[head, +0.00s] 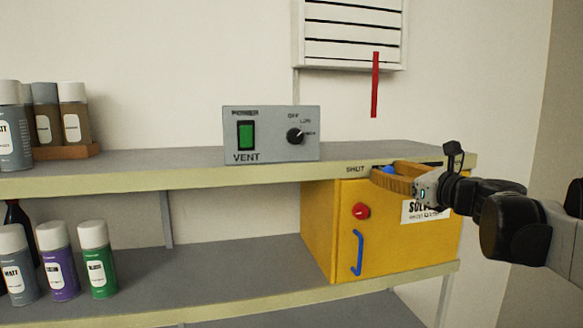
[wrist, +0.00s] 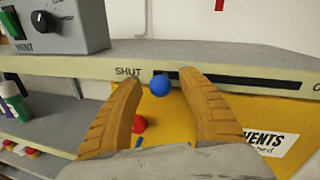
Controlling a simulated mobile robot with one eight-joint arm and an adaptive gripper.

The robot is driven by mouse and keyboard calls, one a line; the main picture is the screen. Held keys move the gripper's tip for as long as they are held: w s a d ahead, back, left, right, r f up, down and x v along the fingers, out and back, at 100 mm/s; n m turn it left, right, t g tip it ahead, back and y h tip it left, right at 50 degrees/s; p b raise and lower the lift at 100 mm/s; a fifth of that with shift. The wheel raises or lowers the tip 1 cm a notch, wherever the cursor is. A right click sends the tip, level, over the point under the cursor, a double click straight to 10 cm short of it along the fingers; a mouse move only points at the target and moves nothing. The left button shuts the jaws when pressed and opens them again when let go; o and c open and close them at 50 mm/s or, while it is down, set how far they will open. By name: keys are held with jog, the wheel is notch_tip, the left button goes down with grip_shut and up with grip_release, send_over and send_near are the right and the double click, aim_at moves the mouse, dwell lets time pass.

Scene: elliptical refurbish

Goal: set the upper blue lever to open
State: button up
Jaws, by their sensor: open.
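The upper blue lever shows as a round blue knob (wrist: 160,85) at the left end of a dark slot (wrist: 240,79) in the shelf's front edge, beside the word SHUT. In the head view the knob (head: 388,169) is partly hidden by my fingers. The slot runs to the right, where a label is cut off by the picture's edge. My gripper (wrist: 160,79) is open, with one tan finger on each side of the knob. Gaps show between knob and fingers in the wrist view. I cannot tell how deep the knob sits between them.
Below the shelf stands a yellow solvents cabinet (head: 320,235) with a red knob (head: 361,211) and a blue handle (head: 357,252). A grey vent box (head: 270,152) stands on the shelf. A red strip (head: 375,85) hangs below a wall vent (head: 350,50). Spray cans (head: 97,262) stand at left.

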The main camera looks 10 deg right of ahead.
grip_shut()
jog(key=d, duration=1.2)
jog(key=d+b, duration=0.1)
jog(key=d, duration=0.5)
jog(key=shift+w+d, duration=0.15)
jog(key=shift+w, duration=0.2)
jog(key=shift+c, duration=1.5)
grip_release()
jog(key=o, duration=0.3)
jog(key=shift+d, duration=0.2)
